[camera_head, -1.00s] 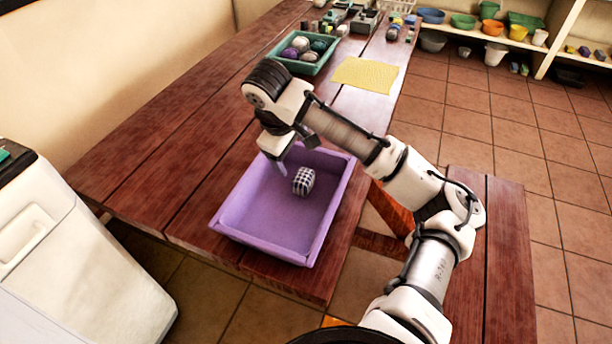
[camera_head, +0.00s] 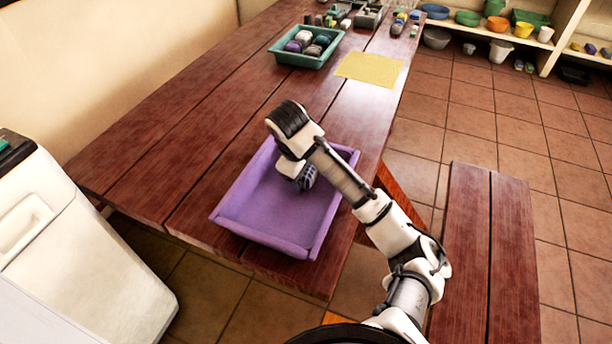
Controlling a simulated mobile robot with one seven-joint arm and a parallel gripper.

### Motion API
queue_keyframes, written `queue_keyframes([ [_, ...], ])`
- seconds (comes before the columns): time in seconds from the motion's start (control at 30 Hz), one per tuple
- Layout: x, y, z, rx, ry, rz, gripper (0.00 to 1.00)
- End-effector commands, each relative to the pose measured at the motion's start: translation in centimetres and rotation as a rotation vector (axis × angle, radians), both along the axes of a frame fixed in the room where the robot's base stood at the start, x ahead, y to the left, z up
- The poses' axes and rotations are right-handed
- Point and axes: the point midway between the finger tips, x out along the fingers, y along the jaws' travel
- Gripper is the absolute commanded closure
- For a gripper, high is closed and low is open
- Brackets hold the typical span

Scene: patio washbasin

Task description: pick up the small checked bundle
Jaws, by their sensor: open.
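The small checked bundle (camera_head: 308,178), dark and white, lies in the purple tray (camera_head: 250,232) on the wooden table. My arm hides much of it. My gripper (camera_head: 293,181) is low inside the tray, at the left side of the bundle as seen here. The fingers are mostly hidden behind my wrist and the bundle, so I cannot tell whether they touch it. The jaws are open.
A green tray (camera_head: 283,57) with several balls and a yellow cloth (camera_head: 369,69) lie farther back on the table (camera_head: 230,120). A bench (camera_head: 470,240) stands at right, a white cabinet (camera_head: 75,250) at left.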

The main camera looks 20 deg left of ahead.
Motion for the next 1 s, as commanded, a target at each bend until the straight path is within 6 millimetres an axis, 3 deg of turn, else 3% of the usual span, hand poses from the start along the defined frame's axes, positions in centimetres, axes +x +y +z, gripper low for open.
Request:
queue_keyframes([
  [0.27, 0.1, 0.0, -0.1, 0.000, -0.001, 0.000, 0.25],
  [0.57, 0.1, 0.0, -0.1, 0.000, -0.001, 0.000, 0.64],
  [1.0, 0.2, 0.0, 1.1, 0.000, -0.005, 0.000, 0.65],
])
